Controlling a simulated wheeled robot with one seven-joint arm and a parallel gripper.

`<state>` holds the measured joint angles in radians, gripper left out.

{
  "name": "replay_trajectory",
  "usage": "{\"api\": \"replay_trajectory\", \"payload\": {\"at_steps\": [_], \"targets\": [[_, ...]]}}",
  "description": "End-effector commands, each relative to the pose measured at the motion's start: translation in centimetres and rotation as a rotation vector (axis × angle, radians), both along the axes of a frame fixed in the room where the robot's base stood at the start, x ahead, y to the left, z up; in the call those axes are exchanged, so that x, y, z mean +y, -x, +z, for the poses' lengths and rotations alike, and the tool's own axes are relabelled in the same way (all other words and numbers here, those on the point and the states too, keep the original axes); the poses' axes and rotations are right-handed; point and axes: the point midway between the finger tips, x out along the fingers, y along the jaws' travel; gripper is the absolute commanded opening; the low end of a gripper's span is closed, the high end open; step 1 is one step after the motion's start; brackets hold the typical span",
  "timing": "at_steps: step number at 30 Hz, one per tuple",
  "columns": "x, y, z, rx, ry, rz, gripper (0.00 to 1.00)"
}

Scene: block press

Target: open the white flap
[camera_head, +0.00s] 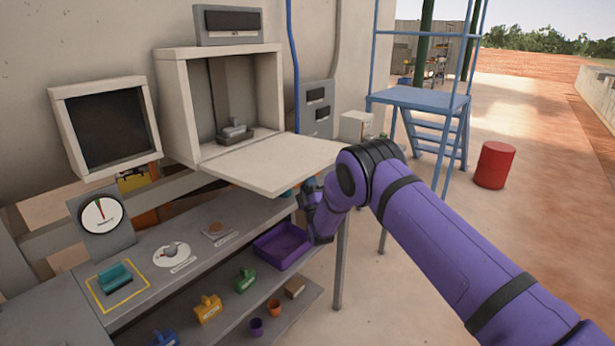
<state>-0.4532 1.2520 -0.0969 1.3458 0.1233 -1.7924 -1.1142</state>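The white flap (275,163) is a flat panel at the lower front of the white box (178,100). It is folded down and stands out roughly level, so the front of the box is open. A small grey press-like piece (235,132) shows inside. My purple arm reaches in from the lower right. My gripper (307,196) is dark and small, close to the flap's front right corner and partly below its edge. I cannot tell whether it touches the flap. Its fingers are too hidden to show whether they are open or shut.
A purple tray (283,246) sits on the shelf below the flap. A teal block (114,277), a dial gauge (101,214) and a round white plate (171,254) are to the left. Blue steps (418,98) and a red drum (494,165) stand at right on open floor.

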Motion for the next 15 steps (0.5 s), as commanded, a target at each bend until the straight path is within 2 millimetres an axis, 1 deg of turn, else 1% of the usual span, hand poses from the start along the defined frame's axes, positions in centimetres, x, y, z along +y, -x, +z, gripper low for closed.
{"api": "replay_trajectory", "payload": {"at_steps": [6, 15], "targets": [[0.10, -0.47, -0.49, -0.013, -0.018, 0.002, 0.00], [0.11, -0.54, -0.54, -0.016, -0.020, 0.002, 0.00]]}}
